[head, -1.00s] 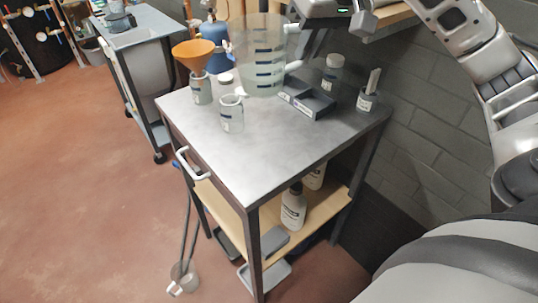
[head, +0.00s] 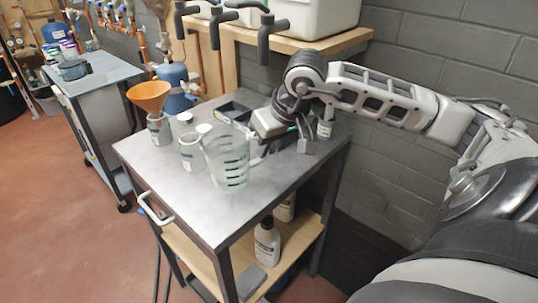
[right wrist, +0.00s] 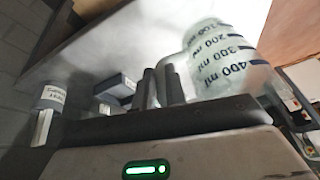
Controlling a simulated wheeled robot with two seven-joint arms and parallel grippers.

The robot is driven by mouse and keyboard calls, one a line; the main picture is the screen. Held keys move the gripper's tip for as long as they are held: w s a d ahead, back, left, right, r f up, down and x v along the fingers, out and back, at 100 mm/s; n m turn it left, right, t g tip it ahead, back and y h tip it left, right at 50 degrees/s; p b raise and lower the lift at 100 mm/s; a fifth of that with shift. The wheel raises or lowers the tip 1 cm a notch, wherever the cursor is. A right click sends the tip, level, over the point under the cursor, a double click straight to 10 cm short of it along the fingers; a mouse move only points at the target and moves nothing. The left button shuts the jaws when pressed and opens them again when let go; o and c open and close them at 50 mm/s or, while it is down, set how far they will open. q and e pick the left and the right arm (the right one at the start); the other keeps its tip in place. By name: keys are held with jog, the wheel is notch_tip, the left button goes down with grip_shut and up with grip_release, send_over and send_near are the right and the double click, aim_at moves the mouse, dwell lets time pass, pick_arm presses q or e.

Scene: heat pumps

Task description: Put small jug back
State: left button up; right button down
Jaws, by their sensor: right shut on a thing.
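The small jug (head: 228,165) is clear, with dark measuring marks. It is upright over the metal top of the cart (head: 205,218), near its middle. I cannot tell whether its base touches the top. In the right wrist view, the jug (right wrist: 228,62) shows marks up to 400 ml at the right. My right gripper (head: 254,145) reaches in from the right and is shut on the jug's handle side; the handle is mostly hidden. The two fingers (right wrist: 162,87) are close together beside the jug. My left gripper is in neither view.
A clear jar (head: 192,153) stands close left of the jug. A dark tray (head: 235,110) lies behind the gripper. The cart's front top is clear. Bottles (head: 267,242) stand on the lower shelf.

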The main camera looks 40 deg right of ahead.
notch_tip(320, 180, down, 2)
jog(key=shift+f, duration=0.25)
jog(key=shift+f, duration=0.2)
jog(key=c, duration=1.4)
grip_release()
jog(key=shift+c, duration=0.2)
jog(key=shift+r, duration=0.1)
